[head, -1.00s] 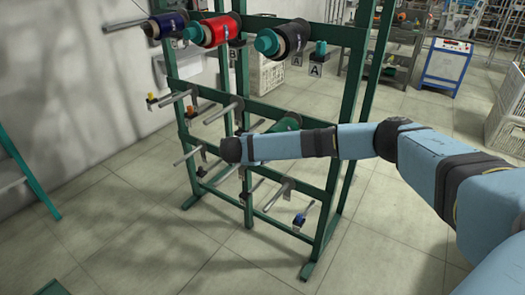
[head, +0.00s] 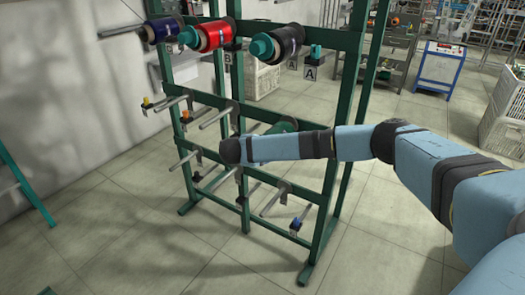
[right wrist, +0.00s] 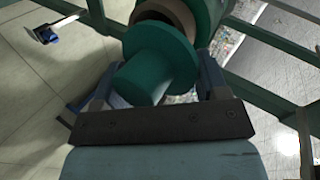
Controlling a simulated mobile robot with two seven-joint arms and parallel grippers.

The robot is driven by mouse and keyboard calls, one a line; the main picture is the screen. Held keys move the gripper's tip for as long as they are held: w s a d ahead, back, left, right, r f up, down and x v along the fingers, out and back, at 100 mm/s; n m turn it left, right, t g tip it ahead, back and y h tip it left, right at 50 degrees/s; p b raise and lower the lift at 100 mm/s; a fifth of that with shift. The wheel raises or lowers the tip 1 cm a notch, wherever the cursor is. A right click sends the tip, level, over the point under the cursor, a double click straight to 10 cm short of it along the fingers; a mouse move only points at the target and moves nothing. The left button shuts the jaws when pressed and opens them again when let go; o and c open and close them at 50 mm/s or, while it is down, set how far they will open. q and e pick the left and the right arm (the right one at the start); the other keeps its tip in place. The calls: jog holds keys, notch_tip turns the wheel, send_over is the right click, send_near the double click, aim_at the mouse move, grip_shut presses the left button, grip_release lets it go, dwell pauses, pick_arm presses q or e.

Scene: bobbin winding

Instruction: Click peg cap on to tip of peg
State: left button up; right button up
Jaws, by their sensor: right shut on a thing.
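The green peg cap (right wrist: 143,78), a round knob with a wide flange, is between the fingers of my right gripper (right wrist: 156,72) in the right wrist view. The gripper is shut on it. Just beyond the flange is a green bobbin (right wrist: 206,14) with a tan core (right wrist: 168,14). I cannot tell whether the cap touches the peg, as its tip is hidden behind the cap. In the head view, the green bobbin (head: 285,125) shows partly behind my right arm on the rack's middle row. The right gripper is hidden there. My left gripper is not in view.
The green rack (head: 344,120) holds a blue bobbin (head: 165,30), a red bobbin (head: 213,35) and a black bobbin (head: 288,42) on top. Several bare pegs stick out lower down, one near a blue piece (head: 295,225). Floor in front is clear.

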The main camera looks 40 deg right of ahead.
jog(key=shift+d, duration=0.2)
jog(key=shift+w+d, duration=0.1)
jog(key=o, duration=1.2)
